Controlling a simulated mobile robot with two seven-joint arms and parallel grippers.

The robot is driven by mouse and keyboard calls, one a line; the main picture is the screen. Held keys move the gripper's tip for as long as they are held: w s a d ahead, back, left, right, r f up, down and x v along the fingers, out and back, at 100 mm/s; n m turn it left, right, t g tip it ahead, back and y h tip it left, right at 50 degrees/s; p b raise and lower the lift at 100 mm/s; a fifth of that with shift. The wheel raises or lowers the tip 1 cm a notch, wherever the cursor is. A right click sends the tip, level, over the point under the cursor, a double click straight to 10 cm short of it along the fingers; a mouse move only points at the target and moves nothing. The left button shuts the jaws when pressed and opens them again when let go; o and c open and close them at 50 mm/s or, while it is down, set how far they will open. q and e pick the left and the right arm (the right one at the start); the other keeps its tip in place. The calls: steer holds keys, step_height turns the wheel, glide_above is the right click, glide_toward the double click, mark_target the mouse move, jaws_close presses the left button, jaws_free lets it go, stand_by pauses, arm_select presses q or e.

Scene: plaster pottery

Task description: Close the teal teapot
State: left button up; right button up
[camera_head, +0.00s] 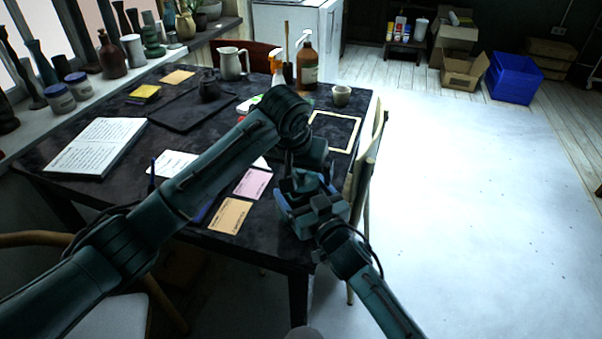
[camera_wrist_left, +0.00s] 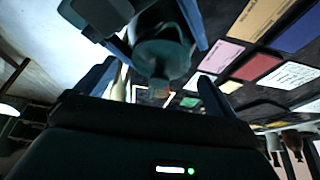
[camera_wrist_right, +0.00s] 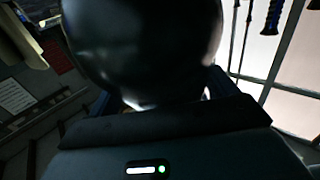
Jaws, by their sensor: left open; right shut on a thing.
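A rounded, dark teal thing, which looks like the teal teapot (camera_wrist_left: 163,52), shows between blue fingers in the left wrist view. In the right wrist view its smooth dark body (camera_wrist_right: 145,40) fills the upper middle. My right gripper (camera_head: 306,190) is shut on it near the table's front right corner. My left gripper (camera_head: 299,165) is open just above and beside it. In the left wrist view, its fingers are spread on both sides of the teapot's near end. Whether they touch it I cannot tell. The arms hide most of the teapot in the head view, and I cannot make out a lid.
The dark table (camera_head: 120,165) holds a notebook (camera_head: 97,145), paper cards (camera_head: 231,214), a dark tray (camera_head: 180,118) with a small dark pot (camera_head: 209,88), a white pitcher (camera_head: 232,63), a brown bottle (camera_head: 307,65) and a cup (camera_head: 341,95). A chair (camera_head: 369,160) stands at the right edge.

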arm_select(q)
steer(key=v, duration=1)
arm_select(e)
steer(key=o, duration=1.3)
steer(key=shift+c, duration=0.2)
arm_select(q)
steer(key=shift+r, duration=0.2)
arm_select(e)
steer(key=v, duration=1.3)
steer(key=shift+s, duration=0.1)
